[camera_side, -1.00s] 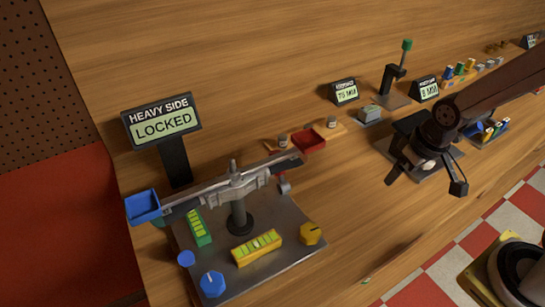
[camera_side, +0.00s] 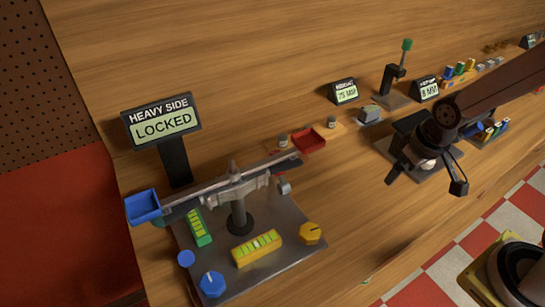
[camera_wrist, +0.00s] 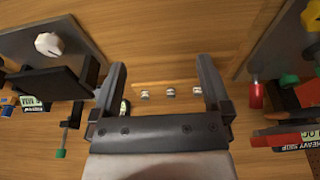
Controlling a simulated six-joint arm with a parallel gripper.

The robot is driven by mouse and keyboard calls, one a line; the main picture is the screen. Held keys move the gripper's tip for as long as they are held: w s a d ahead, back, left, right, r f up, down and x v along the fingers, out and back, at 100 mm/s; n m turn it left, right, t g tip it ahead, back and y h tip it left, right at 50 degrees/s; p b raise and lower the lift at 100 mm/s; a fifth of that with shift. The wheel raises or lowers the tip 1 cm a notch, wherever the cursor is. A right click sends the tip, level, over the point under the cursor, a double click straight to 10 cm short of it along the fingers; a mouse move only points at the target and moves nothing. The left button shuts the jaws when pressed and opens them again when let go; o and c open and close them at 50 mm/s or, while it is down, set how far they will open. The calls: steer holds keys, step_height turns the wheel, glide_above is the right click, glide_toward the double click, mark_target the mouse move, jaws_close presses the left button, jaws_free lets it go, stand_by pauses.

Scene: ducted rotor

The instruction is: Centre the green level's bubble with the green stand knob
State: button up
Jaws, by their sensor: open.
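The green level (camera_side: 198,227) lies on the left part of the balance's grey base plate (camera_side: 285,268); its bubble is too small to place. A yellow level (camera_side: 257,247) lies at the front. Blue knobs (camera_side: 212,284) are at the front left corner, and a yellow knob (camera_side: 310,233) is at the right. I cannot make out a green stand knob for certain; a bit of dark green shows behind the blue pan. My gripper (camera_side: 425,181) is open and empty, well right of the balance. Its spread fingers also show in the wrist view (camera_wrist: 162,72).
The balance beam carries a blue pan (camera_side: 143,206) and a red pan (camera_side: 309,139). A sign (camera_side: 162,122) behind reads "HEAVY SIDE LOCKED". Small weights (camera_wrist: 171,92) stand on a wooden strip. A green-topped stand (camera_side: 406,46) is farther back. Bare wood lies between balance and gripper.

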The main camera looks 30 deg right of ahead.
steer(key=w+r+v, duration=0.1)
steer(key=w+v, duration=0.1)
steer(key=v, duration=0.8)
steer(key=w+a+r+m+g+y, duration=0.1)
steer(key=w+a+r+m+y, duration=0.2)
steer(key=w+a+m, duration=1.35)
steer(key=w+a+f+m+g+y, duration=0.1)
steer(key=w+a, duration=0.3)
steer(key=a, duration=0.2)
steer(key=w+a+f+m+g, duration=0.1)
steer(key=w+a+f, duration=0.15)
steer(key=a, duration=0.35)
step_height(320, 180, down, 10)
steer(key=shift+w+f, duration=0.2)
steer(key=shift+w, duration=0.05)
steer(key=shift+a+n, duration=0.1)
steer(key=shift+n, duration=0.15)
steer(key=shift+y, duration=0.3)
steer(key=shift+x, duration=3.85)
